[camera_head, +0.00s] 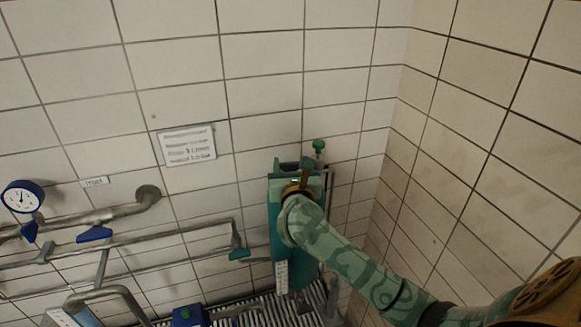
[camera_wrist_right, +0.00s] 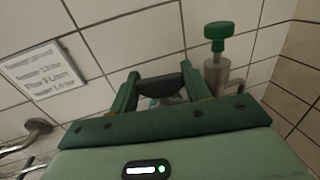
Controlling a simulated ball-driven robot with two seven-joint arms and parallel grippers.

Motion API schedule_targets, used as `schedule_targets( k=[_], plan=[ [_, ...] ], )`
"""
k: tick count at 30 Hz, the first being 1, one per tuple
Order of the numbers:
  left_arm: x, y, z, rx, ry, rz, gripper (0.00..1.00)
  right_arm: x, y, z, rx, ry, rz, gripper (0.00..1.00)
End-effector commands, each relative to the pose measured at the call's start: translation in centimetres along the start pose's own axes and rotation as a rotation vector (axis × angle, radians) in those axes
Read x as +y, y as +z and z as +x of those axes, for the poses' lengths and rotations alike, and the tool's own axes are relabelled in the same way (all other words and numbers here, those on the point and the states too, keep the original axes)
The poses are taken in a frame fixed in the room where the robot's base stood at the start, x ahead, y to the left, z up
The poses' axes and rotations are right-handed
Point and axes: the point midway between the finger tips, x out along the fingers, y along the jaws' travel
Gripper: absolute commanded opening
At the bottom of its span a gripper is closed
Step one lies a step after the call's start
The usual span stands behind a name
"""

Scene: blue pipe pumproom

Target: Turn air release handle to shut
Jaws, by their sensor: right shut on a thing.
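My right gripper (camera_head: 297,168) reaches the top of a teal unit (camera_head: 275,235) on the tiled wall, with my patterned green arm coming in from the lower right. In the right wrist view, its two green fingers (camera_wrist_right: 160,80) stand on either side of a dark, rounded handle-like piece (camera_wrist_right: 160,88) and are shut on it. I cannot tell for sure whether this is the air release handle. A green knob (camera_head: 319,145) on a short grey fitting stands just right of the gripper, apart from it; it also shows in the wrist view (camera_wrist_right: 215,35). My left gripper is not in view.
Grey pipes (camera_head: 130,240) with blue valve handles (camera_head: 95,234) run along the wall at left, beside a round gauge (camera_head: 22,197). A white sign (camera_head: 186,145) hangs above. The right tiled wall (camera_head: 470,130) is close to my arm. A grating (camera_head: 250,310) lies below.

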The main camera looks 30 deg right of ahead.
Motion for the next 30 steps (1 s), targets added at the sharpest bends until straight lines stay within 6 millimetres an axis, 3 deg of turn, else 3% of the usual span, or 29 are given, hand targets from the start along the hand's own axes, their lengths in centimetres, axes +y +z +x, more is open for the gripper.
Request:
schedule_targets(
  k=[11, 30],
  plan=[
    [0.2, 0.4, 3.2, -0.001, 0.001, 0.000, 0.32, 0.2, -0.6, 0.0, 0.004, -0.353, 0.007, 0.24],
    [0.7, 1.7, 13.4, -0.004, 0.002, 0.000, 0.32, 0.2, -0.8, 0.1, 0.003, -0.956, 0.006, 0.24]
  ],
)
